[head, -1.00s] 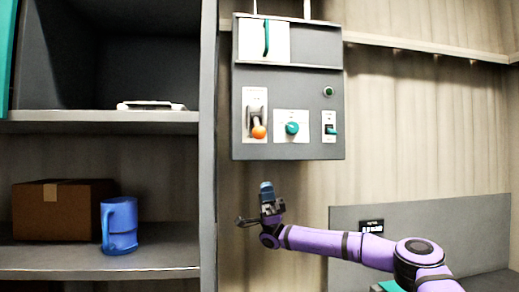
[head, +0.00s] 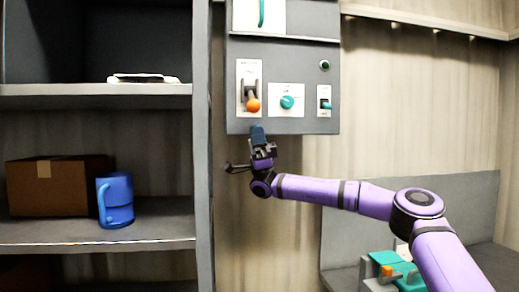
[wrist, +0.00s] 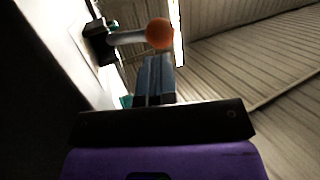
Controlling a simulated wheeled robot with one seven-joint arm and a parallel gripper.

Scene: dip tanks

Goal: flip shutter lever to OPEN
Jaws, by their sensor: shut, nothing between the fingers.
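A lever with an orange ball knob (head: 253,105) sits on a white plate on the grey wall panel (head: 285,65). The knob is at the low end of its plate. The plate's lettering is too small to read. In the wrist view the orange knob (wrist: 159,33) on its pale shaft stands out from the panel, just beyond my fingertips. My gripper (head: 258,135) is shut and empty, right below the knob at the panel's lower edge. Its closed fingers (wrist: 154,78) point up toward the knob. A small gap seems to separate them, but contact is hard to tell.
The panel also has a teal knob (head: 287,102), a teal toggle switch (head: 325,105), a round button (head: 324,65) and a teal handle (head: 261,12). A shelf (head: 100,243) at left holds a cardboard box (head: 55,183) and a blue mug (head: 115,200).

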